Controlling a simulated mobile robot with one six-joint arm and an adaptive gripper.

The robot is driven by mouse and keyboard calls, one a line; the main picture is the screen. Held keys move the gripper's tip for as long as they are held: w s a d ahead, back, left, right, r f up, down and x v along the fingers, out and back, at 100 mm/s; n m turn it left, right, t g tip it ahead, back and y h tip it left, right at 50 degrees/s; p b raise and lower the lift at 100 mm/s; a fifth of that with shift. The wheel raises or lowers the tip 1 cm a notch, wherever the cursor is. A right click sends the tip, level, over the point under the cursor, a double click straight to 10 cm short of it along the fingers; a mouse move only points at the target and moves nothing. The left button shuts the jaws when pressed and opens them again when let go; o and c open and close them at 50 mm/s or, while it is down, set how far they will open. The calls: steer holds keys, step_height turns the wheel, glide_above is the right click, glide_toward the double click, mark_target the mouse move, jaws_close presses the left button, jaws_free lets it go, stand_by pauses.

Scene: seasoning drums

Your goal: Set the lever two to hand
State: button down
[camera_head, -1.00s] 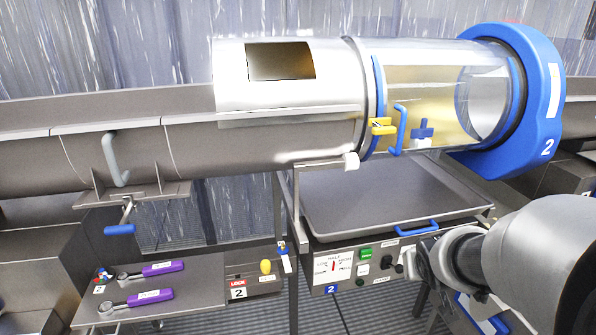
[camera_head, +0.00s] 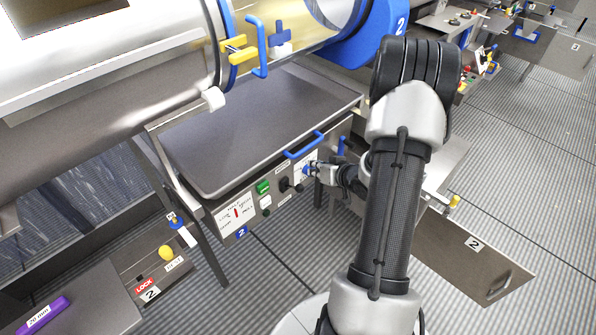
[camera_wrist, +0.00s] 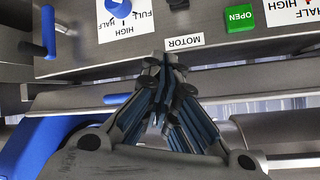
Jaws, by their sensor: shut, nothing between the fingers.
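A control panel (camera_head: 262,207) with a blue 2 tag (camera_head: 242,232) is set below the tray. A blue lever (camera_head: 341,146) stands at the panel's right end; it also shows at the upper left of the wrist view (camera_wrist: 47,30). A blue knob (camera_head: 306,169) sits on a white HIGH/HALF/FULL plate, and also shows in the wrist view (camera_wrist: 118,7). No HAND mark is readable, so I cannot tell which control is lever two. My gripper (camera_head: 318,170) is shut and empty at the panel's right part. In the wrist view its fingertips (camera_wrist: 163,60) point toward the MOTOR label.
A green OPEN button (camera_head: 263,187) and black knobs (camera_head: 284,185) are on the same panel. A blue tray handle (camera_head: 304,145) overhangs it. A metal tray (camera_head: 215,165) lies under the drum. A flat plate marked 2 (camera_head: 470,262) extends to the right.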

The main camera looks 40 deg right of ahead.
steer(key=shift+s, duration=0.1)
steer(key=b, duration=0.4)
glide_above(294, 187)
steer(key=w+d, duration=0.2)
steer(key=d, duration=0.2)
steer(key=f, duration=0.6)
steer(key=shift+s+a, duration=0.15)
steer(key=shift+s, duration=0.1)
steer(key=shift+s+a+f+b, duration=0.1)
steer(key=shift+s+a+f, duration=0.2)
steer(key=shift+s, duration=0.2)
steer(key=shift+s+a+f+b, duration=0.15)
steer(key=shift+s+a+f, duration=0.1)
steer(key=shift+s, duration=0.25)
steer(key=shift+s+a+f+b, duration=0.1)
steer(key=shift+s+a+f, duration=0.2)
steer(key=shift+s, duration=0.2)
steer(key=shift+d, duration=0.1)
